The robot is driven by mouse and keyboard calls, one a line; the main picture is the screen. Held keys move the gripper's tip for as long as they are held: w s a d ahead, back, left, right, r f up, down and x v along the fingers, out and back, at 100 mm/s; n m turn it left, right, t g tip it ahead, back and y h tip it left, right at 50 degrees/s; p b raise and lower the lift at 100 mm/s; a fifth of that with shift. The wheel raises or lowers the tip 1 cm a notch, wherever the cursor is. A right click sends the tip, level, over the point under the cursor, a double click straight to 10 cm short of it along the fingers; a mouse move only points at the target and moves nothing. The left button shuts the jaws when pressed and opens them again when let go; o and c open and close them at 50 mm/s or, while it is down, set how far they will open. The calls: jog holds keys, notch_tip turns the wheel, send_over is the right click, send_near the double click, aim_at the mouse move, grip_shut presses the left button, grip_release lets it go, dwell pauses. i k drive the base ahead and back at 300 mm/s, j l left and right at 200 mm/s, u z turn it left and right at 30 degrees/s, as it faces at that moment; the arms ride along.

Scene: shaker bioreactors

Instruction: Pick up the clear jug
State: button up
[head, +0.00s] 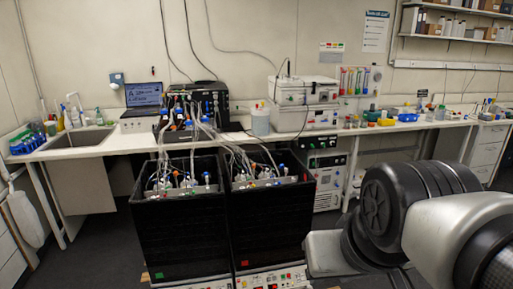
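A clear, faintly bluish container (261,122) that looks like the jug stands upright on the white bench in the head view. It is between the black equipment with cables and the stacked white instruments. Small coloured items show at its top; I cannot tell whether they are in it or behind it. A whitish translucent vessel (27,219) is at the far left, below bench height. My arm's grey and black links fill the lower right, well in front of the bench. I see no fingertips of my gripper.
Two tall black shaker boxes (181,236) (270,226) with tubing and bottles stand in front of the bench. Cables run from them up to the black equipment (197,103). A laptop (143,96), sink (80,137) and white instruments (304,101) line the bench. Dark floor shows at lower left.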

aim_at(440, 112)
jog(key=i+l+z, duration=0.45)
jog(key=i+z, duration=0.25)
jog(key=i+l+z, duration=0.1)
jog(key=i+z, duration=0.25)
jog(key=i+l+z, duration=0.1)
jog(key=i+z, duration=0.6)
jog(key=i, duration=0.15)
jog(key=i+j+z, duration=0.15)
jog(key=i+z, duration=0.25)
jog(key=i+u, duration=0.1)
jog(key=i, duration=0.4)
jog(key=i+l+u, duration=0.1)
jog(key=i, duration=0.4)
jog(key=i+l+u, duration=0.15)
jog(key=i, duration=0.35)
jog(key=i+u, duration=0.3)
jog(key=i, duration=0.45)
jog(key=i+u, duration=0.3)
jog(key=i, duration=0.45)
jog(key=i+u, duration=0.15)
jog(key=i, duration=0.3)
jog(key=i+l+u, duration=0.2)
jog(key=i, duration=0.25)
jog(key=i+l+u, duration=0.15)
jog(key=i, duration=0.3)
jog(key=z, duration=0.6)
